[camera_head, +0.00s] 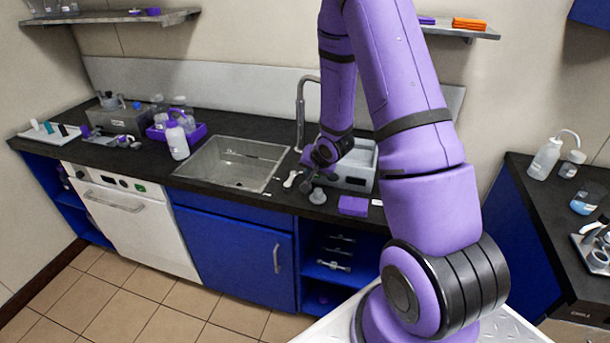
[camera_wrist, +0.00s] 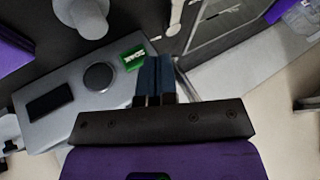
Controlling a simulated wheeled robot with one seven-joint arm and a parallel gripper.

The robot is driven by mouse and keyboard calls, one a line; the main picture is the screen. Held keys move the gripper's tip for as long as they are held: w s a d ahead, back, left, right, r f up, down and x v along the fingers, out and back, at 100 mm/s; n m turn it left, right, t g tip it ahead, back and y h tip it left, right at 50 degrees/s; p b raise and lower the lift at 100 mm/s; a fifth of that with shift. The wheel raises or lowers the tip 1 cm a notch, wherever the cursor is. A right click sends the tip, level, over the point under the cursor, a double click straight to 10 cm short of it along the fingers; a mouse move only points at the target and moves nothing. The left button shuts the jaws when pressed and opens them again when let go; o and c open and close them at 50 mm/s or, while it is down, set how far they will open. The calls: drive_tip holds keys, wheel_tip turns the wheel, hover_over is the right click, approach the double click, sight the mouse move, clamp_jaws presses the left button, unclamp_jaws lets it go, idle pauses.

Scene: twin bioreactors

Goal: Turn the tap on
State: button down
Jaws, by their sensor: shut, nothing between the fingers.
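The tap (camera_head: 301,108) is a tall grey curved spout standing behind the right end of the steel sink (camera_head: 232,165). A small pale lever-like piece (camera_head: 291,178) lies by the sink's right edge; it also shows at the top of the wrist view (camera_wrist: 175,14). I cannot tell whether it belongs to the tap. My gripper (camera_wrist: 154,62) is shut and empty, pointing down over the counter right of the sink. In the head view my wrist partly hides the area at the tap's base. The spout is not clearly seen in the wrist view.
A grey device (camera_head: 350,172) with a green label stands right of the sink, close to my gripper. A purple box (camera_head: 353,205) and a grey knob-shaped piece (camera_head: 317,196) are in front of it. A white bottle (camera_head: 177,140) stands left of the sink.

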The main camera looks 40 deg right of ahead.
sight(291, 183)
drive_tip(key=x, duration=0.8)
drive_tip(key=shift+w+f, duration=0.35)
drive_tip(key=shift+f, duration=0.1)
drive_tip(key=shift+w, duration=0.1)
